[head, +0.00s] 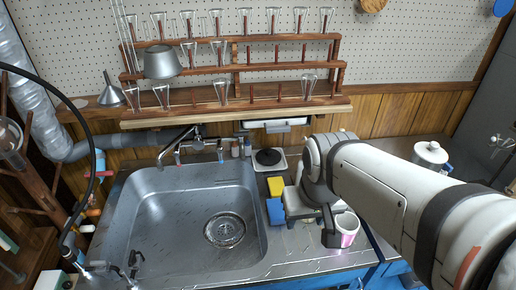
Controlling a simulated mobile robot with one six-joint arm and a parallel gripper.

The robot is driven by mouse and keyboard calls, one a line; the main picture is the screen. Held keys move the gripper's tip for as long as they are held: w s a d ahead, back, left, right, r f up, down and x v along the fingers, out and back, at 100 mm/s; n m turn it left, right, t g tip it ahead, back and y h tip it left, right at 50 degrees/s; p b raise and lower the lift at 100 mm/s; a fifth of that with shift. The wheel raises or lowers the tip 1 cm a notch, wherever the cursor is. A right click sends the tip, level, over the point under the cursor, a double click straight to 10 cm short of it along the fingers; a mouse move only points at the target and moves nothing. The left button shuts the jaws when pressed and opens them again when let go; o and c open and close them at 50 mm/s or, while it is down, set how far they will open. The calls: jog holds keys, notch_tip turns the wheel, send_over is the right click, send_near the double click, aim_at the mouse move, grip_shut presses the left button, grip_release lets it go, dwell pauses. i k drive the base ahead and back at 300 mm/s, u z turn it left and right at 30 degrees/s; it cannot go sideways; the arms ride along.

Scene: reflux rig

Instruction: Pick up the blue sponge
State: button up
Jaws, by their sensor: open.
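The blue sponge (275,211) lies on the steel counter just right of the sink basin. A yellow sponge (275,186) is just behind it. My arm comes in from the right and bends down, with my gripper (311,220) low over the counter, right of the blue sponge. The gripper is open; the dark finger on its right shows beside a cup, and the rest is partly hidden by my own wrist. I see nothing held in it. I cannot tell its exact height above the counter.
A white and pink cup (346,229) stands close to the right of my gripper. The sink (187,233) lies to the left, with a faucet (178,146) behind. A wooden rack (236,105) of glassware hangs at the back. A white pot (430,154) stands at the right.

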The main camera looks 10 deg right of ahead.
aim_at(274, 207)
jog(key=u, duration=0.15)
jog(key=k, duration=0.4)
jog(key=z, duration=1.35)
jog(key=k, duration=0.85)
jog(key=u, duration=1.55)
jog(key=i, duration=1)
jog(key=u, duration=0.1)
